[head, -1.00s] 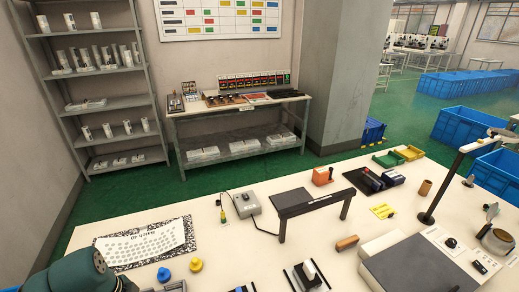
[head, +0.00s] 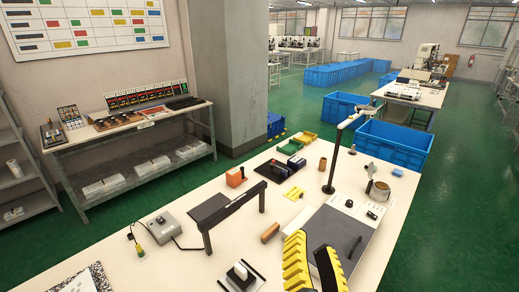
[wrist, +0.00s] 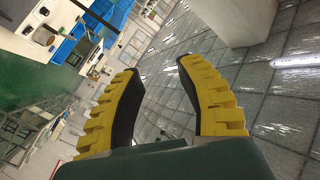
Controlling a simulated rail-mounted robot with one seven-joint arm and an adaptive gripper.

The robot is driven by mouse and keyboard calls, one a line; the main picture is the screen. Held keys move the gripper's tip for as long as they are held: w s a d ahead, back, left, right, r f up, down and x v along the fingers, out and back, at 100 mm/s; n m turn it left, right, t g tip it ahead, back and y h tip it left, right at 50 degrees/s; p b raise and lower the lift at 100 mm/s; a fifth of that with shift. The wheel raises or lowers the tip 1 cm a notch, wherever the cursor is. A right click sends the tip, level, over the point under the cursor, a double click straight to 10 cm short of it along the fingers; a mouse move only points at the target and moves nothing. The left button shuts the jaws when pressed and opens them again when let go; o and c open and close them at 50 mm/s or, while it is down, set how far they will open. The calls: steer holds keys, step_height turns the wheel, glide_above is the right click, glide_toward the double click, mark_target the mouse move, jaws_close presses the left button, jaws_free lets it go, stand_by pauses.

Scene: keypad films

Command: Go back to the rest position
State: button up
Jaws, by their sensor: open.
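My gripper (head: 312,262) shows at the bottom of the head view, with yellow ridged fingers and dark inner pads. It is in front of the dark flat plate on the worktable, as seen from the head. In the wrist view my gripper (wrist: 160,95) has its two fingers spread apart, with nothing between them. The white worktable (head: 110,262) fills the lower part of the head view. The wrist view is tilted and looks out over the room, with ceiling panels and a lamp behind the fingers.
A lamp on a dark post (head: 331,170) rises at the table's right side. Blue crates (head: 392,148) stand on the green floor beyond.

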steer(key=s+r+n+t, duration=0.4)
steer(key=s+r+n, duration=0.15)
steer(key=r, duration=0.35)
step_height(320, 180, up, 32)
steer(key=n+p, duration=0.2)
steer(key=p, duration=2.9)
steer(key=shift+a+t, duration=0.3)
steer(key=shift+a, duration=0.1)
steer(key=shift+o, duration=0.2)
steer(key=shift+y, duration=0.3)
